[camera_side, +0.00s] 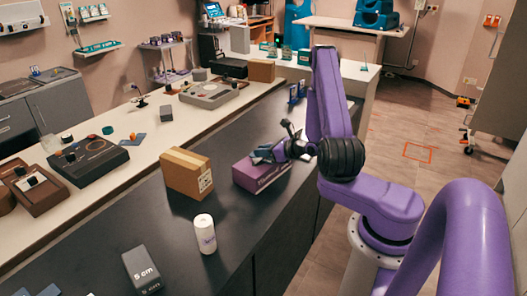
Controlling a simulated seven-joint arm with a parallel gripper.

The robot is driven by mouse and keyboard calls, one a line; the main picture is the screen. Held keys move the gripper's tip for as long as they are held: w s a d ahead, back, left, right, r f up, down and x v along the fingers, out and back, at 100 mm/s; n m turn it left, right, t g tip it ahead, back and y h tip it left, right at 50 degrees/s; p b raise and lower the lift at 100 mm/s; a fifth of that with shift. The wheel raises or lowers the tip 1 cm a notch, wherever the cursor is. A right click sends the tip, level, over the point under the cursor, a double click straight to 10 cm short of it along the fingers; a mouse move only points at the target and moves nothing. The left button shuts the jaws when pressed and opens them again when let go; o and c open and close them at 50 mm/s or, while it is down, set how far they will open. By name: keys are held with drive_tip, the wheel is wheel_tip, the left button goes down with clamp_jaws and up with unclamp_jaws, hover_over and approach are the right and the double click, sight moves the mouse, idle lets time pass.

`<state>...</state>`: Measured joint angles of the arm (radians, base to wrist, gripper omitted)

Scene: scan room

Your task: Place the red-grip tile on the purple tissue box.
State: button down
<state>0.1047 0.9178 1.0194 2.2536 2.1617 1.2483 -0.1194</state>
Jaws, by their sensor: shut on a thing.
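The purple tissue box (254,178) stands on the dark counter, right of the cardboard box. My gripper (270,153) is low over the top of the purple box, coming in from the right. It is shut on a flat blue-grey tile (261,155) at the box's top. The jaws hide the tile's grip, so I cannot see its colour. I cannot tell whether the tile touches the box. Another blue-grey tile with an orange grip (136,138) lies on the pale counter at left.
A cardboard box (185,173) and a white cylinder (205,233) stand left of the purple box. A grey block marked 5 cm (141,270) is at the front. Black devices (89,161) and a grey console (208,94) sit on the pale counter. The dark counter behind is mostly clear.

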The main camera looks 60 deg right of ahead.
drive_tip(key=shift+f, duration=0.1)
drive_tip(key=c, duration=1)
unclamp_jaws()
drive_tip(key=shift+c, duration=0.2)
